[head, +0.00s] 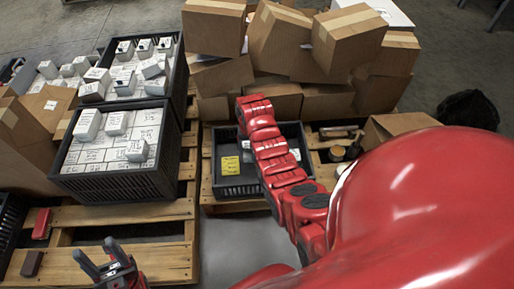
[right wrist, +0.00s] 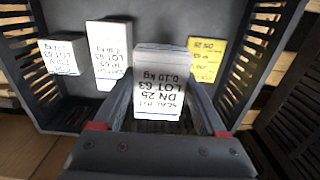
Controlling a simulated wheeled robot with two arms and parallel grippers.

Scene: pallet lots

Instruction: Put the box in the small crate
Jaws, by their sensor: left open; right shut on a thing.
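My right gripper (right wrist: 160,112) is shut on a white box (right wrist: 158,85) with a printed label reading "DN 25, LOT 63". In the right wrist view the box is over the inside of the small dark crate (right wrist: 165,18); I cannot tell whether it touches the floor. The crate also shows in the head view (head: 240,190), on a pallet, where my right arm hides the held box and right gripper. My left gripper (head: 104,258) is open and empty over the pallet slats at lower left.
The crate holds a yellow box (right wrist: 205,60) and two white boxes, one at left (right wrist: 62,55) and a taller one (right wrist: 110,55). A larger black crate (head: 120,185) full of white boxes stands left. Cardboard boxes (head: 345,38) are piled behind.

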